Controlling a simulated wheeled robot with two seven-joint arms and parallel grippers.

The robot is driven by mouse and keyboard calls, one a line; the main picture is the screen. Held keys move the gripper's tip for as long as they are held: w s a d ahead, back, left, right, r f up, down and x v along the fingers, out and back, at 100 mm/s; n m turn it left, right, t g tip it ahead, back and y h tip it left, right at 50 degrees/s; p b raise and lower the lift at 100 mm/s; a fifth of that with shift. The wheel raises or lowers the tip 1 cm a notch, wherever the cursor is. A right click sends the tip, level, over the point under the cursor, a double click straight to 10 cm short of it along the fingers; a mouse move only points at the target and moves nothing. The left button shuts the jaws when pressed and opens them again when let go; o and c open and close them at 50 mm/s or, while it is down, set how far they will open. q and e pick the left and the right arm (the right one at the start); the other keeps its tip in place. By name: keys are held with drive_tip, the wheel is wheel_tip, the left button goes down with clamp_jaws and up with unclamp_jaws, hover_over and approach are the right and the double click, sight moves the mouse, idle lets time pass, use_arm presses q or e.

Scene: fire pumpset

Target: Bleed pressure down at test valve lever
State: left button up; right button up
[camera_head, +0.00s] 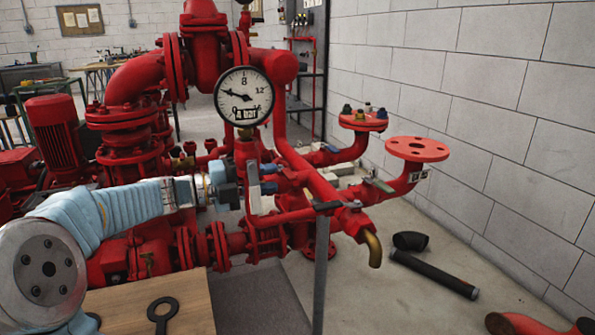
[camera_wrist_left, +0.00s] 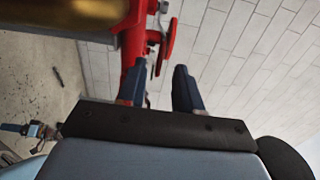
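My left gripper (camera_head: 268,178) reaches in from the left at the red pipework, its blue fingers apart. In the left wrist view the two fingers (camera_wrist_left: 158,87) stand apart with nothing clearly held between them. A pale upright lever (camera_head: 254,188) is close beside the gripper. I cannot tell which is the test valve lever. The pressure gauge (camera_head: 244,96) has its needle pointing left and slightly up, below the 8. My right gripper is not in view.
Red flanged outlets (camera_head: 417,149) and a grey-green lever (camera_head: 379,185) stand at right. A wooden surface (camera_head: 145,300) with a dark ring-ended tool is at the lower left. A grey post (camera_head: 320,275) stands below the pipe. A black pipe (camera_head: 434,274) lies on the floor by the block wall.

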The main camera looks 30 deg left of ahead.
sight(285, 175)
use_arm(q)
drive_tip(key=x, duration=0.7)
drive_tip(key=shift+w, duration=0.1)
clamp_jaws()
